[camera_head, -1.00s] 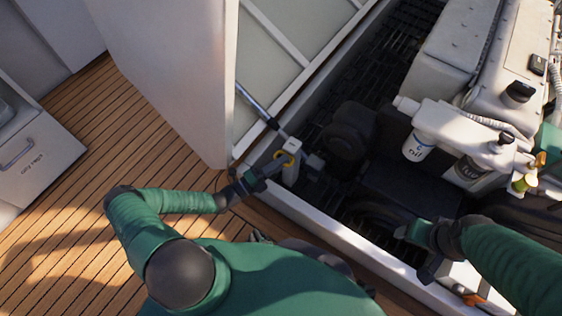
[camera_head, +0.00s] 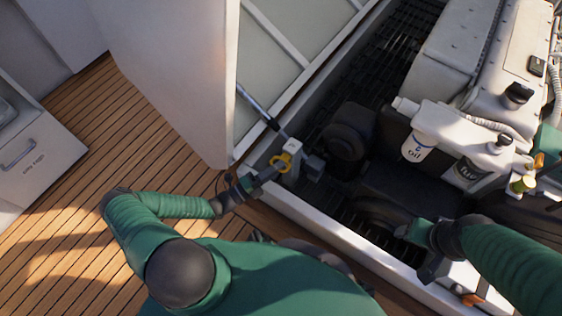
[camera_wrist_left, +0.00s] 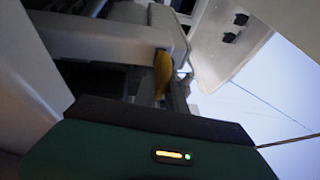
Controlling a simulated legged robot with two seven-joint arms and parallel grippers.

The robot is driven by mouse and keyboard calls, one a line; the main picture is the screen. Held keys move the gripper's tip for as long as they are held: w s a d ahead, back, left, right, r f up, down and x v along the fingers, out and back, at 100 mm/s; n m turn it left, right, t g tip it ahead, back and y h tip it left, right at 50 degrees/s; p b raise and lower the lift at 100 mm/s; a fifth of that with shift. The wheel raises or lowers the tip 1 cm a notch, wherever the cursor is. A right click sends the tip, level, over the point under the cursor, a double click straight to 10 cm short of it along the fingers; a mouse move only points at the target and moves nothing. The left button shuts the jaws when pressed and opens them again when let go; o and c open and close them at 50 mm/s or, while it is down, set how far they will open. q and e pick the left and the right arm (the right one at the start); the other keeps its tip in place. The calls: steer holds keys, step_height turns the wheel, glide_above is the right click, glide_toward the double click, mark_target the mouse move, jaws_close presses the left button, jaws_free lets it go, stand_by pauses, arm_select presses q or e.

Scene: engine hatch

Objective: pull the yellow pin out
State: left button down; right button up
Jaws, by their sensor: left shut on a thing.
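The yellow pin (camera_head: 281,161) shows as a yellow ring at the white bracket (camera_head: 292,150) at the foot of the hatch strut. My left gripper (camera_head: 272,168) is shut on the yellow pin. I cannot tell how far the pin sits in the bracket. My right gripper (camera_head: 430,266) is at the lower right, over the hatch's near edge; its jaws are too unclear to judge.
A grey strut (camera_head: 258,106) runs up from the bracket along the raised hatch panel (camera_head: 285,55). The white engine (camera_head: 455,60) and an oil filter (camera_head: 418,146) fill the right side of the bay. Wooden deck (camera_head: 95,150) lies clear at left.

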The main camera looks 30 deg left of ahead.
arm_select(q)
steer(key=shift+s+a+r, duration=0.1)
steer(key=shift+s+a, duration=0.05)
steer(key=shift+s, duration=0.5)
steer(key=shift+s+a+r, duration=0.1)
steer(key=shift+s, duration=0.5)
steer(key=c, duration=1.5)
jaws_free()
steer(key=shift+f, duration=0.1)
steer(key=p+v, duration=0.4)
steer(key=v, duration=1.3)
steer(key=shift+f, duration=0.1)
